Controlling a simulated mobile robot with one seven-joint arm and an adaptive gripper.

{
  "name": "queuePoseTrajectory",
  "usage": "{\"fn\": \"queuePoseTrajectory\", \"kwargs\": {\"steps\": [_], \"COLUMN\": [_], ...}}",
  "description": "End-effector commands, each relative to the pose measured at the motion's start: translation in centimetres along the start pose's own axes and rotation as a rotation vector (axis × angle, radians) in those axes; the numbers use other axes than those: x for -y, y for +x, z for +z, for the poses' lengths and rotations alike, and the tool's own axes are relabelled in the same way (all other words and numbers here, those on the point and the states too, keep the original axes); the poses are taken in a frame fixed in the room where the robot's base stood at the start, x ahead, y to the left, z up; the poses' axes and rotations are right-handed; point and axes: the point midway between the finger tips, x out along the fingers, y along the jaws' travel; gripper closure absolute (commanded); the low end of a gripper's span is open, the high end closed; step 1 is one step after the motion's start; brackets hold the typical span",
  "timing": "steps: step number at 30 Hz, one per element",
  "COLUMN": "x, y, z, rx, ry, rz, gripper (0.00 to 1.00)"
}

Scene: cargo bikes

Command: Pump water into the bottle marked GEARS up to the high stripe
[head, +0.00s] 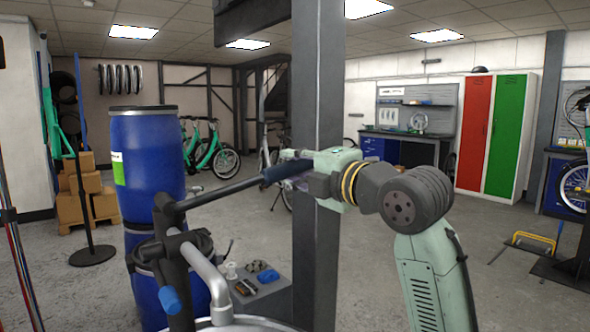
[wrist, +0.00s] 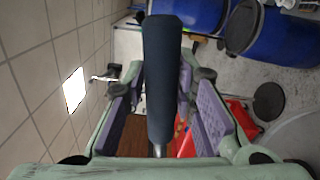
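A hand pump with a dark lever (head: 217,190) and a bent silver pipe (head: 208,268) stands in the front of the head view. The lever runs up to the right and ends in a dark blue grip (head: 280,171). My gripper (head: 299,171) is at this grip, in front of the grey post. I cannot make out a bottle marked GEARS or a stripe in either view.
Blue barrels (head: 148,165) stand behind the pump at left. A grey post (head: 318,250) rises close behind my gripper. A low grey surface with small items (head: 262,288) is beside the pump. Lockers (head: 490,135) and a workbench (head: 405,135) stand at the back right, with open floor before them.

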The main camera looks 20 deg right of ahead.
Motion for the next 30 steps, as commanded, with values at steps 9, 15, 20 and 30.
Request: {"fn": "queuePoseTrajectory", "kwargs": {"steps": [9, 15, 20, 30], "x": [0.1, 0.1, 0.1, 0.1], "y": [0.0, 0.0, -1.3, -8.3], "z": [0.0, 0.0, 0.0, 0.0], "rx": [0.0, 0.0, 0.001, 0.002], "ry": [0.001, 0.002, 0.002, 0.001], "rz": [-0.002, -0.003, -0.002, -0.001], "gripper": [0.57, 0.57, 0.57, 0.57]}}
